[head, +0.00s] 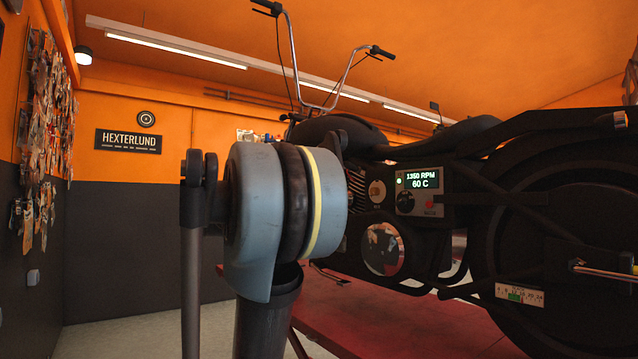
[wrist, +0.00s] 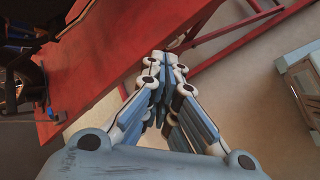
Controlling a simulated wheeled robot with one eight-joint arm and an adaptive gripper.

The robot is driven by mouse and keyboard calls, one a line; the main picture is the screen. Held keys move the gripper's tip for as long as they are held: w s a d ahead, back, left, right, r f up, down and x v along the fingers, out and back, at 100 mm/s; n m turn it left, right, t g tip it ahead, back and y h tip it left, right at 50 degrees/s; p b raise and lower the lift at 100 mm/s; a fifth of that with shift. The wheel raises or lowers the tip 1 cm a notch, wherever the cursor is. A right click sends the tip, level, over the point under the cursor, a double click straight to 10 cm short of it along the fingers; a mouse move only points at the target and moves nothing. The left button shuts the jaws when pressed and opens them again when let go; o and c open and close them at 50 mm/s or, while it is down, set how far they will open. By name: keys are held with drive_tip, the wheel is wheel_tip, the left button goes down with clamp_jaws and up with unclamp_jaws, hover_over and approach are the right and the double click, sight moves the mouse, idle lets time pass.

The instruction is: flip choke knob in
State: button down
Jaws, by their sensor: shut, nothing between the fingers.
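The motorcycle's side panel (head: 424,180) shows in the head view, right of my arm. It carries a brass-coloured round knob (head: 377,191), a black dial (head: 405,201) and a small red button (head: 430,202). The brass knob may be the choke knob, but its label is too small to read, and whether it is in or out cannot be told. My gripper (wrist: 165,68) is in the wrist view, shut and empty, above the floor beside a red lift. It is hidden in the head view. The panel is not visible in the wrist view.
A lit display (head: 421,180) reads 1350 RPM and 60 C. The motorcycle stands on a red lift (head: 400,318). Handlebars (head: 310,90) rise behind my arm. In the wrist view a pale cabinet-like object (wrist: 300,75) stands at right, with pale floor between.

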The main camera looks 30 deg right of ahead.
drive_tip(key=w+d+r+n+h, duration=0.3)
drive_tip(key=w+d+r, duration=0.3)
drive_tip(key=r, duration=0.4)
drive_tip(key=w+d+r+n+h, duration=0.3)
drive_tip(key=w+d+r, duration=0.3)
drive_tip(key=w+r, duration=0.2)
drive_tip(key=w+d+r+n+g+h, duration=0.1)
drive_tip(key=w+d+r+n+h, duration=0.2)
drive_tip(key=r, duration=0.9)
drive_tip(key=w+d+n, duration=0.1)
drive_tip(key=w+d, duration=0.2)
drive_tip(key=w, duration=0.1)
drive_tip(key=shift+w+r, duration=0.2)
drive_tip(key=shift+r, duration=0.1)
drive_tip(key=shift+d, duration=0.1)
drive_tip(key=w+d, duration=0.1)
drive_tip(key=d, duration=1.2)
drive_tip(key=shift+d, duration=0.4)
